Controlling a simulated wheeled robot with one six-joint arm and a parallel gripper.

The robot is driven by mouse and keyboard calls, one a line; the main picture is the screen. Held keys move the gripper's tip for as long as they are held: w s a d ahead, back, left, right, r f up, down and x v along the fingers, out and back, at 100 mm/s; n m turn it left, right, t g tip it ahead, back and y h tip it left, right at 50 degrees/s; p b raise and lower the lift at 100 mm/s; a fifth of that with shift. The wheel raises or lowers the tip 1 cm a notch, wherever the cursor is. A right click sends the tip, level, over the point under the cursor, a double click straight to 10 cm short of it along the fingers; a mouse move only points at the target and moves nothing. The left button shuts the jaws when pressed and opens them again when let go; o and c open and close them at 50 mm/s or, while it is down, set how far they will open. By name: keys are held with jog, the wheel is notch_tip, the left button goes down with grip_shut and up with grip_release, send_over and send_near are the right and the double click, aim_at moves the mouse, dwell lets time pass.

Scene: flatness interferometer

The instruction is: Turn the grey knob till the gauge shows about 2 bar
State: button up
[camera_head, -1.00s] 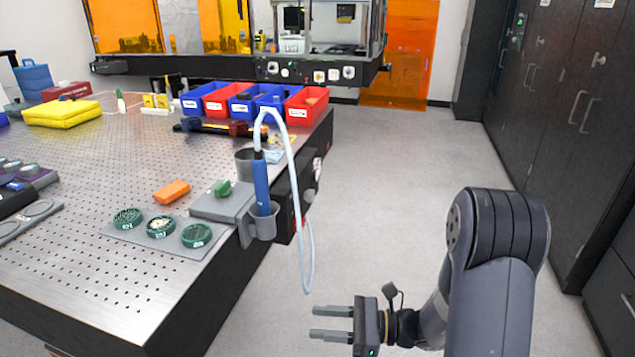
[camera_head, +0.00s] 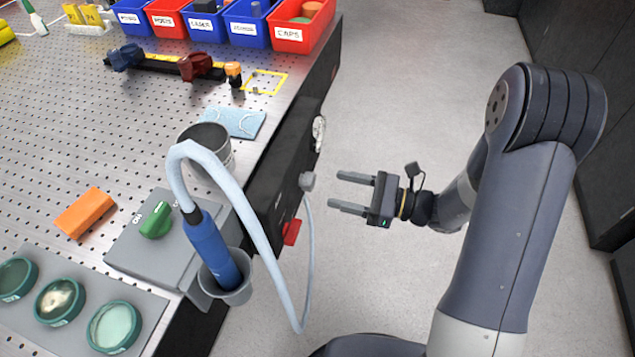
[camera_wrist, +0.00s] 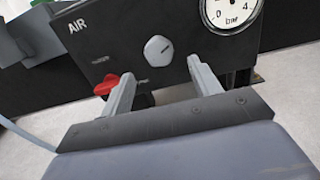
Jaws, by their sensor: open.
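The grey knob (camera_head: 307,181) sticks out from the black side panel of the table. In the wrist view the knob (camera_wrist: 158,50) is a rounded grey disc with a dark mark, beside the word AIR. The white gauge (camera_wrist: 232,12) is to its right, its top cut off; I see 0 and 4 but cannot read the needle. In the head view the gauge (camera_head: 319,133) is seen edge-on. My gripper (camera_head: 334,189) is open and empty, fingers pointing at the panel, a short gap from the knob. In the wrist view the knob appears between the fingertips (camera_wrist: 160,66).
A red lever (camera_wrist: 110,84) is below and left of the knob, near the left finger. A pale hose (camera_head: 262,235) loops from a blue tool (camera_head: 213,250) in a holder, hanging beside the panel. The floor (camera_head: 400,90) right of the table is clear.

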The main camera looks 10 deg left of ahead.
aim_at(314, 183)
jog(key=shift+w+a, duration=0.2)
jog(key=shift+a, duration=2.9)
jog(key=shift+c, duration=0.2)
jog(key=c, duration=0.9)
jog(key=shift+r, duration=0.1)
jog(key=shift+c, duration=0.2)
